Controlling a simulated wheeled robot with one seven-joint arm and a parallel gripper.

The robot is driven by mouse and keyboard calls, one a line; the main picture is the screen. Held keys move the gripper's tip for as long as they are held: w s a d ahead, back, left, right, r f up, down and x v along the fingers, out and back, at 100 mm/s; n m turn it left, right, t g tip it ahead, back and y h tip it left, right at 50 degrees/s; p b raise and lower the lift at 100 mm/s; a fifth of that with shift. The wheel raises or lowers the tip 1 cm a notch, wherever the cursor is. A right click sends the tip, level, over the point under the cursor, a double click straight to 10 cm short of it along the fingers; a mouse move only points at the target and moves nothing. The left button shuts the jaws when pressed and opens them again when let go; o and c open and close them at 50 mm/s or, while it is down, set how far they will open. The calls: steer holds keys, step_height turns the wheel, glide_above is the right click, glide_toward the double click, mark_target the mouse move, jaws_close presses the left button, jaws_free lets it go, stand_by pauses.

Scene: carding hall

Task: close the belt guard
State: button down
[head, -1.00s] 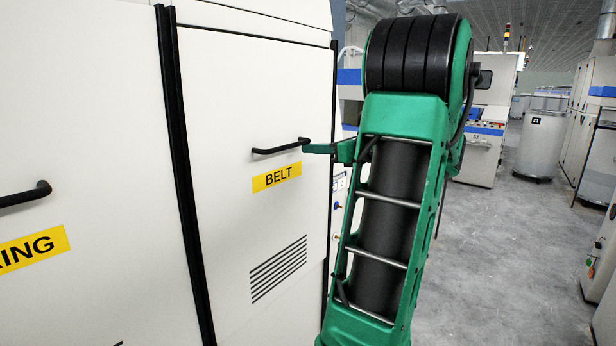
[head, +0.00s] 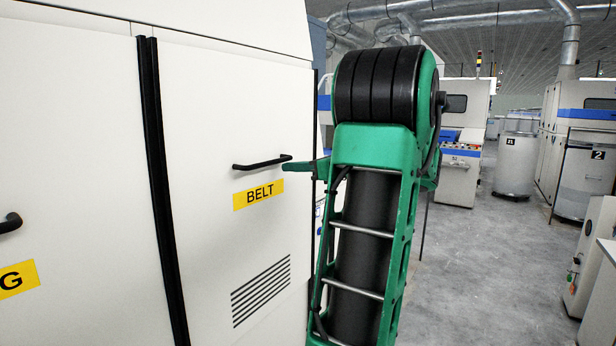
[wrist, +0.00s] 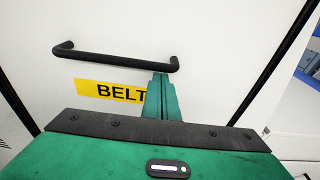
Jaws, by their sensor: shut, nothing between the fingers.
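The belt guard (head: 220,125) is a tall cream panel with a black bar handle (head: 262,162), a yellow BELT label (head: 258,195) and slanted vent slots. It looks flush, or nearly so, with the panel to its left; I cannot tell whether it is fully shut. My gripper (head: 290,167) is green, at the right end of the handle in the head view. In the wrist view my gripper (wrist: 161,80) has its fingers together and empty, just below the handle's right end (wrist: 172,64), in front of the label (wrist: 110,90). Whether it touches the panel is unclear.
Another cream panel (head: 70,130) with its own handle stands to the left, past a black vertical strip (head: 163,190). Grey floor (head: 470,270) lies open at right. Cylindrical cans (head: 516,165) and machines stand further back.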

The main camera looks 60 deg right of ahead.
steer(key=f, duration=0.3)
steer(key=shift+w+f, duration=0.15)
steer(key=shift+w, duration=0.15)
glide_toward(277, 178)
steer(key=shift+s+d+r, duration=0.1)
steer(key=shift+s+r, duration=0.1)
steer(key=shift+s, duration=1.1)
steer(key=shift+s+r, duration=0.15)
steer(key=shift+s, duration=1.2)
steer(key=shift+s, duration=0.1)
